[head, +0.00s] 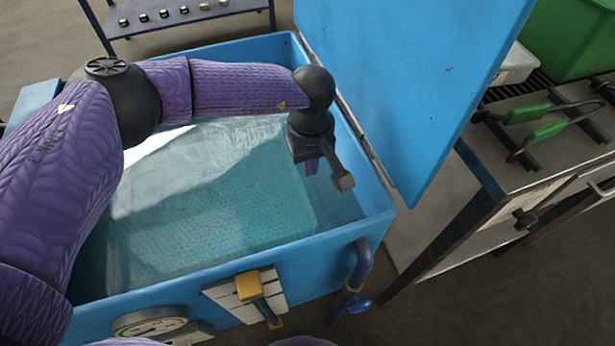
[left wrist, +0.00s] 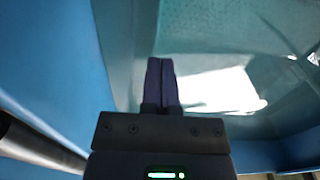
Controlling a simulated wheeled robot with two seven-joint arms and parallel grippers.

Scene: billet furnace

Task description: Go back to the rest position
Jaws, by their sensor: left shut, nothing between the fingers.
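My left arm reaches in from the left over an open blue tank (head: 205,290) of clear water. My left gripper (head: 312,166) points down inside the tank near its right wall. Its purple fingers are together and empty in the left wrist view (left wrist: 160,65). A perforated surface shows under the water below and left of the gripper. My right gripper does not show.
The blue lid (head: 415,75) stands open right of my left gripper. At right, a metal bench (head: 545,165) carries green-handled tongs (head: 545,120) and a green bin (head: 575,40). A rack (head: 185,25) with small metal pieces stands behind. A gauge (head: 150,322) and lever (head: 250,287) are on the tank front.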

